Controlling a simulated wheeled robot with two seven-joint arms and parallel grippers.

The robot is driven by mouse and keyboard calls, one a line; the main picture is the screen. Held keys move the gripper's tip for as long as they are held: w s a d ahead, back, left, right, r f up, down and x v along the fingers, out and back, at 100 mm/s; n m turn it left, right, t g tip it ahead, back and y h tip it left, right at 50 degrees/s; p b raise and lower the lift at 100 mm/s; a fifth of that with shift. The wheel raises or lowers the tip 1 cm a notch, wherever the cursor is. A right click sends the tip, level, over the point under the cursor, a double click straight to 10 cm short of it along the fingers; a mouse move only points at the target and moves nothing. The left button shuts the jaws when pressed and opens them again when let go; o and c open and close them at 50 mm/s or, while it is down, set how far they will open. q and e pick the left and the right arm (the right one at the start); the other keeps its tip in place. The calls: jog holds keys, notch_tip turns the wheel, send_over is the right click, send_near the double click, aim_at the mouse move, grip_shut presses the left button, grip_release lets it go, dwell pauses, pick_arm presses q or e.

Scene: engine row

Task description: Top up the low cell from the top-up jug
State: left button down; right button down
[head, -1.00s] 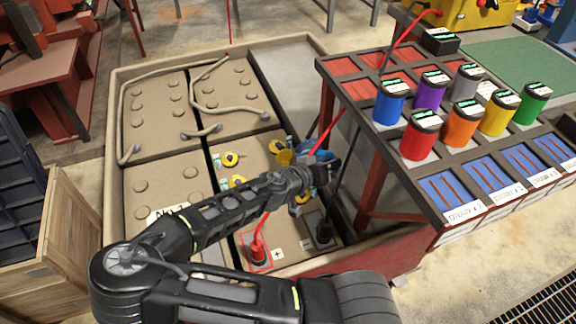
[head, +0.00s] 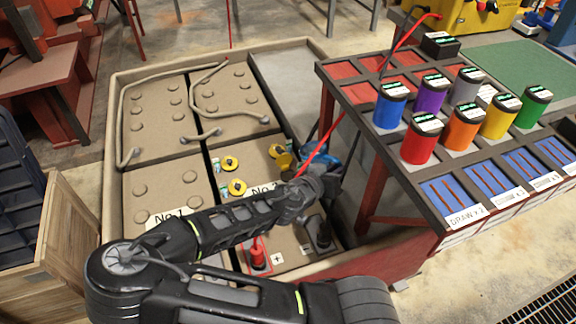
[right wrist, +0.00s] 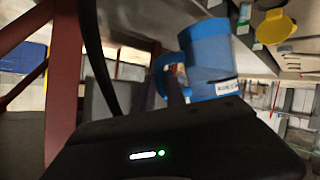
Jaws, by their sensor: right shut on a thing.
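The blue top-up jug (head: 322,156) is mostly hidden behind my right gripper (head: 331,184) in the head view. In the right wrist view the jug (right wrist: 208,58) shows its blue body, handle and a white label, beside the battery top. My right gripper is shut on it, though the fingers are largely hidden. Battery No.2 (head: 256,157) has several yellow caps (head: 230,163) on its top; a yellow piece (head: 285,160) stands close left of the jug. A yellow cap (right wrist: 274,27) also shows in the wrist view. I cannot tell which cell is low. My left gripper is not in view.
Other battery blocks (head: 155,110) with cables share the tray (head: 108,150). A red terminal (head: 257,256) with a red cable and a dark terminal (head: 318,232) lie near my forearm. To the right stands a rack (head: 437,190) with several coloured canisters.

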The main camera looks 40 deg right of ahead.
jog(key=shift+s+d+f+m+t+p, duration=0.15)
jog(key=shift+s+f+m+t+p, duration=0.25)
jog(key=shift+f, duration=0.25)
jog(key=shift+s+d+f+m+t+p, duration=0.1)
jog(key=shift+s+f+m+t+p, duration=0.15)
jog(key=shift+s+f+m, duration=0.35)
jog(key=shift+s+d+f+m+t+p, duration=0.15)
jog(key=shift+s+f+m+t+p, duration=0.2)
jog(key=shift+f, duration=0.35)
